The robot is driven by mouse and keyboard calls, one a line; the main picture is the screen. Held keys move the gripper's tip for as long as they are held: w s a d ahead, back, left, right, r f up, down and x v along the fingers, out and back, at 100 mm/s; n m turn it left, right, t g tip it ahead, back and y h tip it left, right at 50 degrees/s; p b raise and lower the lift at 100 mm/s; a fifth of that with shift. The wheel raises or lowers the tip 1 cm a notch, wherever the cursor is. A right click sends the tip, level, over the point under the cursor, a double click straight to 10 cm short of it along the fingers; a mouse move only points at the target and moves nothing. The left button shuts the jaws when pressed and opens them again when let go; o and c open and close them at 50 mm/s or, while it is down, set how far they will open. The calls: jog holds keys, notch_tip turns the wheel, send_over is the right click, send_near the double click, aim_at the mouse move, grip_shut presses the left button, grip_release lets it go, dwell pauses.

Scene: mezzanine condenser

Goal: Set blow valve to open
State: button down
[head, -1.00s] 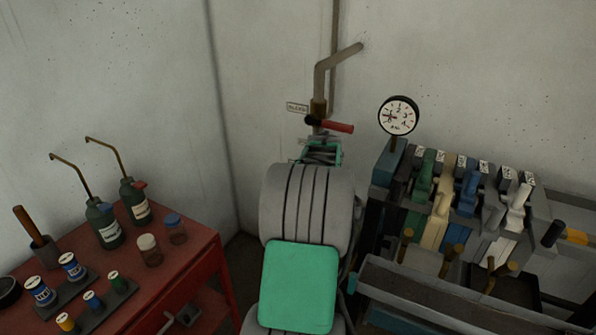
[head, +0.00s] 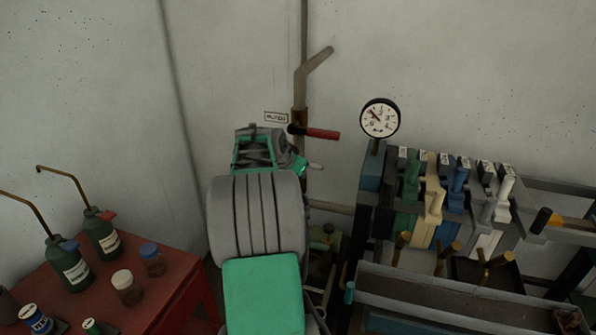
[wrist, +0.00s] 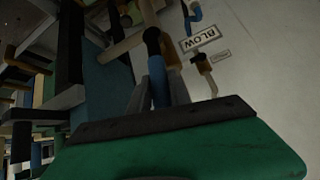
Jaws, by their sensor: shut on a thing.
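I cannot tell for sure that this handle belongs to the blow valve. In the head view my gripper is mostly hidden by my arm; a pale tip (head: 315,166) shows. A valve with a red lever (head: 322,133) is just above it, with the lever pointing right, apart from my gripper.
A round gauge (head: 379,118) stands right of the red lever. A bank of coloured levers (head: 433,203) fills the right side, with a grey rail (head: 430,290) in front. A red table (head: 165,300) with bottles (head: 72,262) is at the lower left. Pipes run close behind my arm.

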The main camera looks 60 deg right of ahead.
jog(key=shift+d+r, duration=0.1)
jog(key=c, duration=1.2)
grip_release()
jog(key=shift+w, duration=0.1)
jog(key=b+v, duration=0.2)
jog(key=v, duration=0.5)
jog(key=shift+a+r, duration=0.2)
jog(key=shift+a, duration=0.15)
